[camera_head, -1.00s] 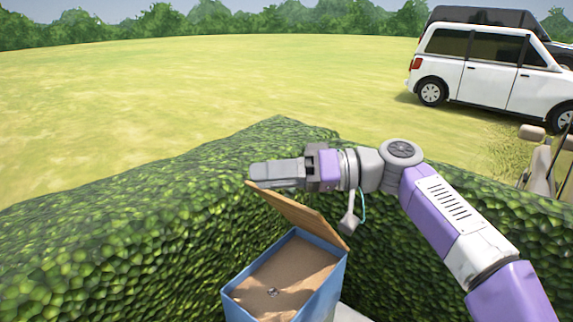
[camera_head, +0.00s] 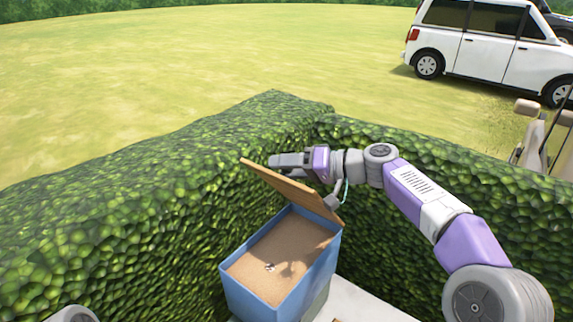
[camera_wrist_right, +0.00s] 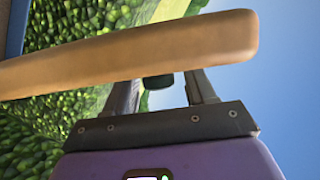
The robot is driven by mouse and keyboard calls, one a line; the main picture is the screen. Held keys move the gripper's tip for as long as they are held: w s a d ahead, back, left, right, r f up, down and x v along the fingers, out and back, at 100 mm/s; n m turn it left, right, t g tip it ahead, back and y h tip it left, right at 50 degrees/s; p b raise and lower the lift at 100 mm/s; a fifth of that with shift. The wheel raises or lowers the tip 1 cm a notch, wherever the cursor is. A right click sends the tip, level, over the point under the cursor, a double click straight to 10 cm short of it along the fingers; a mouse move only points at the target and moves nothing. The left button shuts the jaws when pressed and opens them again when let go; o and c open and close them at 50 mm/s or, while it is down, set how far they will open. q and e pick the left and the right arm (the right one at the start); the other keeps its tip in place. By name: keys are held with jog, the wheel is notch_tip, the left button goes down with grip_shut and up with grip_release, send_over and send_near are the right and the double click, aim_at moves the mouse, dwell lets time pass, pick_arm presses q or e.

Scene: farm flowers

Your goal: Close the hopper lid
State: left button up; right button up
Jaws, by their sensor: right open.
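The hopper (camera_head: 310,270) is a blue box with brown grainy contents, low in the middle of the head view. Its brown wooden lid (camera_head: 285,187) stands open, tilted up and leaning left over the box. My right gripper (camera_head: 278,160) is at the far side of the lid, close to its raised end. In the right wrist view the lid (camera_wrist_right: 130,53) crosses in front of my open fingers (camera_wrist_right: 160,85) and hides their tips. I cannot tell whether they touch it. My left gripper is not in view.
A green hedge (camera_head: 130,200) runs behind and left of the hopper and continues right behind my right arm. A pale surface (camera_head: 360,303) lies at the hopper's right. A white car (camera_head: 480,50) stands on the far grass at the upper right.

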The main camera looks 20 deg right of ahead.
jog(key=shift+w, duration=0.2)
jog(key=shift+s, duration=0.1)
grip_shut()
jog(key=shift+f, duration=0.1)
